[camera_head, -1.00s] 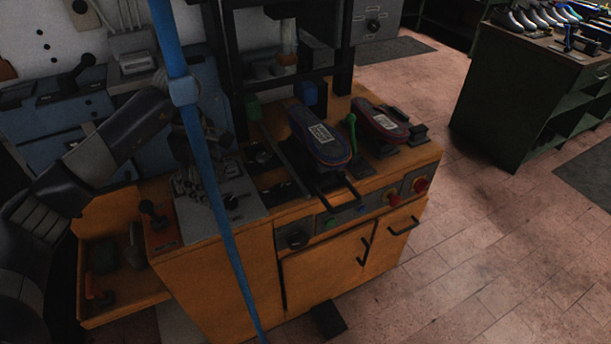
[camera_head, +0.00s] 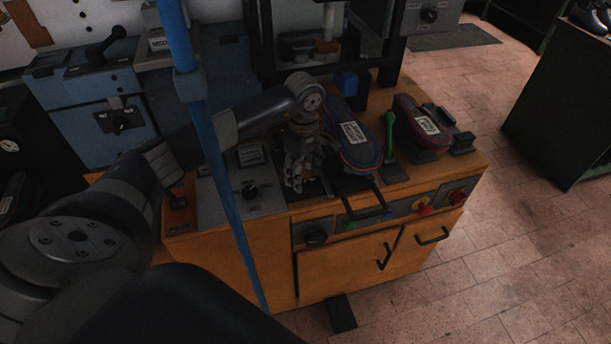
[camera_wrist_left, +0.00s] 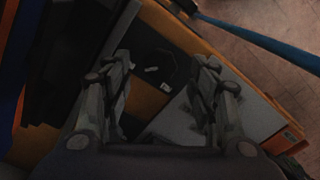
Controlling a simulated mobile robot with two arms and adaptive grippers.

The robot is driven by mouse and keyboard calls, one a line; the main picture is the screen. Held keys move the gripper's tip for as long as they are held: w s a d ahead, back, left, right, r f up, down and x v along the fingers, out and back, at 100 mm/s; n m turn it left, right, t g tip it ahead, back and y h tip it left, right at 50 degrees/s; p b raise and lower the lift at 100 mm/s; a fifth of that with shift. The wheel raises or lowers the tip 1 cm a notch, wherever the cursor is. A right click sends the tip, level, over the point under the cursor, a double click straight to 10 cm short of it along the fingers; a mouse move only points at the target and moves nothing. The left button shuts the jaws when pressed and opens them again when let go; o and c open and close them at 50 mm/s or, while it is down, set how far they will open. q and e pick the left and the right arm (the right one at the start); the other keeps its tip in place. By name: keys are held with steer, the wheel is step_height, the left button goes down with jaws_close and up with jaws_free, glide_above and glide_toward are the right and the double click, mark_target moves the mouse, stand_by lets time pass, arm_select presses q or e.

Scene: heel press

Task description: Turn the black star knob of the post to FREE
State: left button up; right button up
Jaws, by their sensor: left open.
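My left gripper (camera_head: 302,172) points down over the orange bench, left of a dark shoe sole on its stand. It is open, and its fingers are spread with nothing between them in the left wrist view (camera_wrist_left: 160,95). A black plate with small white labels (camera_wrist_left: 152,69) lies beyond and below the fingers there. A dark knob-like shape (camera_wrist_left: 168,64) sits on this plate, but it is too dark to make out its star form or setting. In the head view the gripper hides this spot. My right gripper is not in view.
A blue pole (camera_head: 215,150) crosses the head view in front of the bench. The shoe sole (camera_head: 352,140) and a green lever (camera_head: 390,140) stand right of the gripper. A grey panel with a black knob (camera_head: 250,190) lies to its left. Black uprights (camera_head: 265,45) rise behind.

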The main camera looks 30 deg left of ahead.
mark_target(304, 184)
arm_select(q)
step_height(304, 184, down, 2)
steer(key=shift+f, duration=0.5)
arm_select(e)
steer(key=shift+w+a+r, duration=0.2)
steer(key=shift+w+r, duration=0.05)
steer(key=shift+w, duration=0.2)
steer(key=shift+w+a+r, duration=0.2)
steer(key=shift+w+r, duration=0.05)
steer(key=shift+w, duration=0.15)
arm_select(q)
steer(key=shift+c, duration=0.6)
steer(key=c, duration=0.9)
steer(key=shift+c, duration=0.2)
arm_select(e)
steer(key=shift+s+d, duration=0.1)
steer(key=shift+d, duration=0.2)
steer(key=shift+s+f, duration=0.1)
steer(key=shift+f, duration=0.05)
